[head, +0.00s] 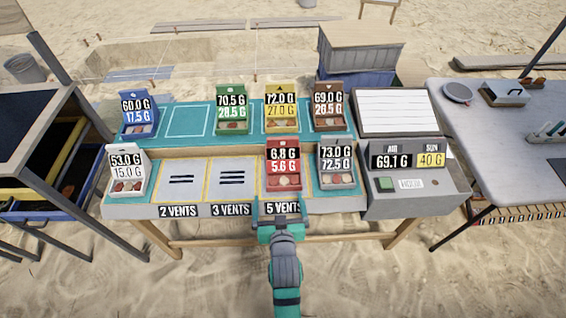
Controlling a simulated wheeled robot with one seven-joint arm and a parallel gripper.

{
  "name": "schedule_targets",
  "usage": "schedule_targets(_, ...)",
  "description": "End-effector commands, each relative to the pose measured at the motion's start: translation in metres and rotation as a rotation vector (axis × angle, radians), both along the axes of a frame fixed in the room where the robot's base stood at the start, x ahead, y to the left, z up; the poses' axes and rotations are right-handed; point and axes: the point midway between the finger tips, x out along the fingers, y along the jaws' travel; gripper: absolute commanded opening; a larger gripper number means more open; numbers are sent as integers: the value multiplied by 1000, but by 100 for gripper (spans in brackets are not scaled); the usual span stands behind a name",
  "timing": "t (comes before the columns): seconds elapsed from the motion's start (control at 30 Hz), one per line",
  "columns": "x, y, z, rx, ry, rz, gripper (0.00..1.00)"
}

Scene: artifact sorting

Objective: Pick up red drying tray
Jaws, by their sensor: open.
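The red drying tray (284,166) stands upright on the 5 vents spot of the front row. Its label reads 6.8 G over 5.6 G, and small pieces lie in its open front. My gripper (279,208) is open and empty, just in front of the red tray at the table's front edge, by the 5 VENTS label. I cannot tell its exact gap from the tray. My arm comes up from the bottom of the view.
A grey tray (338,163) stands close right of the red tray; a white tray (127,170) is at far left. Blue, green, yellow (281,106) and brown trays stand in the back row. The 2 and 3 vents spots (232,180) are empty. A grey console (412,190) is at right.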

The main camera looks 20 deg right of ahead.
Motion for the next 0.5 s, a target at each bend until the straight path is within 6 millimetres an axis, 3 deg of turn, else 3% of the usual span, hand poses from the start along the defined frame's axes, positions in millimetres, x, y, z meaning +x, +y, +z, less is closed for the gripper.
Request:
schedule_targets(0.03,15,-10,8,0,-1,-10,100)
schedule_targets(0.13,33,-22,16,5,8,-21,100)
schedule_targets(0.33,51,-37,25,10,21,-35,100)
schedule_targets(0.5,68,-43,21,11,23,-36,100)
